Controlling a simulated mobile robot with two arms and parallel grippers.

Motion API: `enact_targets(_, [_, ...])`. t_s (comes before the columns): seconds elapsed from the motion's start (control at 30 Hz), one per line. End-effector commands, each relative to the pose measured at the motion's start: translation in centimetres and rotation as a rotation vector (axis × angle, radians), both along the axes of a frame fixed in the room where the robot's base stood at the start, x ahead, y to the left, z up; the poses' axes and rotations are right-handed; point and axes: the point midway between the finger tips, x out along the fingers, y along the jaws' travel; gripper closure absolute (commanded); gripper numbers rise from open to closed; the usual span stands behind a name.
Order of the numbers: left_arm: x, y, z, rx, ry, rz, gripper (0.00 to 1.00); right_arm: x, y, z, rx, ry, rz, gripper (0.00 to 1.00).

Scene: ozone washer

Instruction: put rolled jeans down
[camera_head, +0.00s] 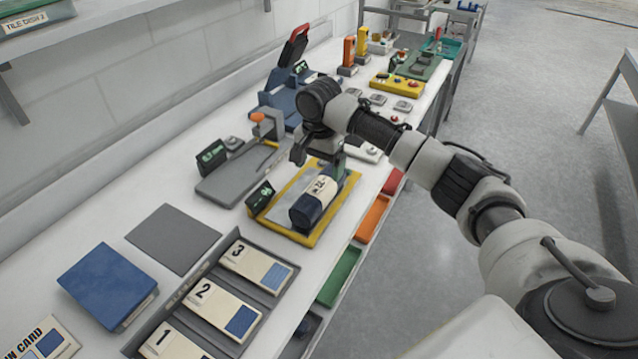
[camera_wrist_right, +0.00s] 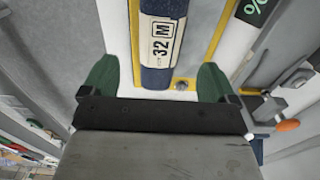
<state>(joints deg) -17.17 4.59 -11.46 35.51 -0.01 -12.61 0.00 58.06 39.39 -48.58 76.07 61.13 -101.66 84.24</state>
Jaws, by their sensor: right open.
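The rolled jeans (camera_head: 305,213) are a dark blue roll with a cream band. They lie on a tray with a yellow frame (camera_head: 305,239). The band reads "32 M" in the right wrist view, where the roll (camera_wrist_right: 158,75) shows between the green fingertips with a gap on each side. My right gripper (camera_head: 320,161) is open at the far end of the roll, pointing down. I cannot tell its exact height over the tray. My left gripper is not in view.
A grey board with an orange-topped clamp (camera_head: 265,128) stands left of the tray. A black display (camera_head: 260,197) sits at the tray's left edge. Numbered cards (camera_head: 222,307) and a blue pad (camera_head: 107,284) lie nearer. A grey mat (camera_head: 173,238) is bare. Coloured bins line the right edge.

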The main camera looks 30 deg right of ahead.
Motion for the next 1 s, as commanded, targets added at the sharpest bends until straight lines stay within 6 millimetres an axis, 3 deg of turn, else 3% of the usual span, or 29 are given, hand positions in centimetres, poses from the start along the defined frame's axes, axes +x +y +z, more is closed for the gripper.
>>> enact_targets(0.13, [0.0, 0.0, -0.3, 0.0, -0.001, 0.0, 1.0, 0.0, 0.0, 2.1, 0.001, -0.002, 0.0, 0.11])
enact_targets(0.3, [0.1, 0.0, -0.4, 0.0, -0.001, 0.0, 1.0, 0.0, 0.0, 3.1, 0.0, 0.001, 0.0, 0.11])
enact_targets(1.0, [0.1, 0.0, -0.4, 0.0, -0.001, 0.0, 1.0, 0.0, 0.0, 3.2, 0.001, 0.001, 0.0, 0.11])
